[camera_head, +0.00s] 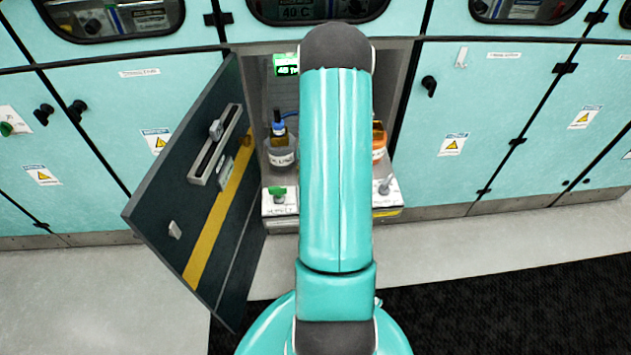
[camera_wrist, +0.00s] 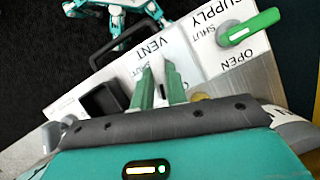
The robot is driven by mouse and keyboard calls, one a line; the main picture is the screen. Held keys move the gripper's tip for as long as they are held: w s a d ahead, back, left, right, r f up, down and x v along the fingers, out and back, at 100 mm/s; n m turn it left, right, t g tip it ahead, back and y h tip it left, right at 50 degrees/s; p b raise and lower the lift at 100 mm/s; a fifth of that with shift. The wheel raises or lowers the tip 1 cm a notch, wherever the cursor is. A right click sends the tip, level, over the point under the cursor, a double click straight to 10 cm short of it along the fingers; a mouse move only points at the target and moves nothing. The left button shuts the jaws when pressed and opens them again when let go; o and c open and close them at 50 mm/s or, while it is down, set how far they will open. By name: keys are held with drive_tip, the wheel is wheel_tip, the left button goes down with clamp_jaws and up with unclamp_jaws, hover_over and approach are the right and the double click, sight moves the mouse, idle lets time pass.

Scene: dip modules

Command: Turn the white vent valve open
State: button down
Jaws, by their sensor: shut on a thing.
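My gripper is hidden behind my arm in the head view.
The green supply valve (camera_wrist: 248,27) sits beside the vent valve; it also shows in the head view (camera_head: 277,193). The cabinet door (camera_head: 195,190) stands open on the left. Bottles (camera_head: 281,150) stand inside, behind the panel. Dark mat (camera_head: 500,305) covers the floor in front.

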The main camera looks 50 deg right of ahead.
drive_tip(key=shift+w+n+g+h, duration=0.1)
drive_tip(key=shift+n+g+h, duration=0.35)
drive_tip(key=shift+n, duration=1.25)
drive_tip(key=c, duration=1.4)
unclamp_jaws()
drive_tip(key=shift+r, duration=0.1)
drive_tip(key=v, duration=1.3)
drive_tip(key=shift+w+r, duration=0.25)
